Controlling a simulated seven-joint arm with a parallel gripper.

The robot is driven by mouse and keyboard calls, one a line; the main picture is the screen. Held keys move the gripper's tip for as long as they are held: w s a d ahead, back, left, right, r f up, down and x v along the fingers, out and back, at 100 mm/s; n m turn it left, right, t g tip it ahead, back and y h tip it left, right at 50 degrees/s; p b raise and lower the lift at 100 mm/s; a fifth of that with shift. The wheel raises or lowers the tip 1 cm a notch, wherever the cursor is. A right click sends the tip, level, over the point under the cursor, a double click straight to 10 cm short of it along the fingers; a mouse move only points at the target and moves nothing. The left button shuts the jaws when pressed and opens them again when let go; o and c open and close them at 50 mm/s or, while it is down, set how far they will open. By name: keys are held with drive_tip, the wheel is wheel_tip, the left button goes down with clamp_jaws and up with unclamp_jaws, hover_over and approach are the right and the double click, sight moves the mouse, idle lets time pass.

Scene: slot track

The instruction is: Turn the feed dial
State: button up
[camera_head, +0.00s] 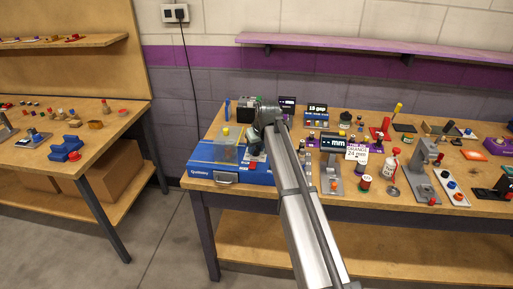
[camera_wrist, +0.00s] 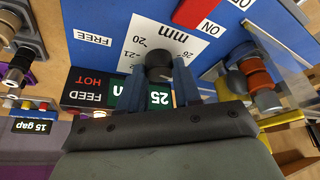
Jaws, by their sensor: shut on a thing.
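In the wrist view, the feed dial (camera_wrist: 158,60) is a black round knob on a blue panel (camera_wrist: 105,22). A white scale plate (camera_wrist: 150,35) marked "mm" lies around it, with numbers such as 20, 21 and 26. My gripper (camera_wrist: 158,76) has its two blue fingers on either side of the knob and is shut on it. The knob's pointer is hidden or too small to read. A display (camera_wrist: 150,96) showing a green "25" sits by the fingers, partly covered. In the head view, my arm reaches over the blue machine (camera_head: 205,172) and hides the dial.
A red switch (camera_wrist: 192,12) between ON and OFF labels is close to the dial. Orange and yellow cylinders (camera_wrist: 257,78) stand beside my right-hand finger. In the head view, the bench right of the machine is crowded with small tools, a "mm" display (camera_head: 334,142) and a sign (camera_head: 356,152).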

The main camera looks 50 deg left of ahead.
drive_tip(key=o, duration=1.1)
drive_tip(key=shift+c, duration=0.2)
drive_tip(key=w+v, duration=0.1)
drive_tip(key=v, duration=1.2)
drive_tip(key=shift+s+d+r, duration=0.2)
drive_tip(key=shift+s+r, duration=0.2)
drive_tip(key=shift+s, duration=0.1)
